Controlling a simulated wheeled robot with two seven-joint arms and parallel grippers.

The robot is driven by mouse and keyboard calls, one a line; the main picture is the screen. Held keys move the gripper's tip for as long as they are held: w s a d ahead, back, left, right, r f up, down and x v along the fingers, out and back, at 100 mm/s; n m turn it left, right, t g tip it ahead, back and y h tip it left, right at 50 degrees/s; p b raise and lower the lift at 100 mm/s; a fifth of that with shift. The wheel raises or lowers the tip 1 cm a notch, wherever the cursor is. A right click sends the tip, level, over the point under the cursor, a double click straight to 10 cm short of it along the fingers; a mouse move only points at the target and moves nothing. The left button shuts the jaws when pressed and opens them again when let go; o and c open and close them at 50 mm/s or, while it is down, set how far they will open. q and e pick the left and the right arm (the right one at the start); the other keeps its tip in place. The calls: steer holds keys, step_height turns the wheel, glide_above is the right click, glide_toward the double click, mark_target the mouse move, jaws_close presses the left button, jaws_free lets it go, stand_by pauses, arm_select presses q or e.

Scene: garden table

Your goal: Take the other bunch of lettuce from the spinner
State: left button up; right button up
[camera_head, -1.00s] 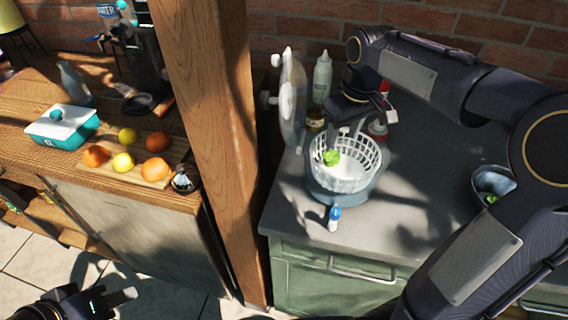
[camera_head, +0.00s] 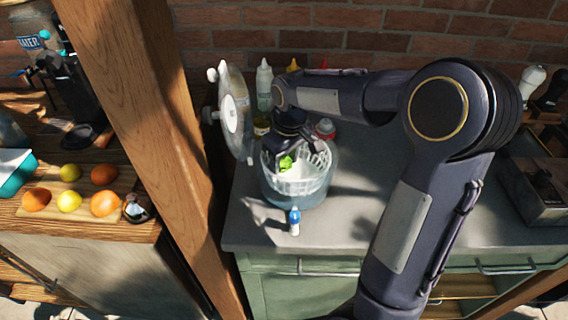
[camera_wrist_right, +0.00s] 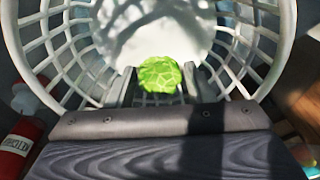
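The salad spinner (camera_head: 300,200) is a clear bluish bowl with a white slatted basket (camera_head: 318,160), standing on the grey counter. A bright green bunch of lettuce (camera_head: 286,163) lies in the basket; the right wrist view also shows it (camera_wrist_right: 160,75). My right gripper (camera_head: 292,158) reaches down into the basket from above. In the right wrist view its two fingers (camera_wrist_right: 160,88) are apart, one on each side of the lettuce. Whether they touch it is unclear. My left gripper is not in view.
The round clear spinner lid (camera_head: 234,125) stands upright left of the spinner, near the wooden post (camera_head: 150,110). Sauce bottles (camera_head: 264,85) stand behind the spinner. My right arm covers much of the counter.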

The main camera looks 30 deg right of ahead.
steer(key=c, duration=0.6)
steer(key=shift+r, duration=0.15)
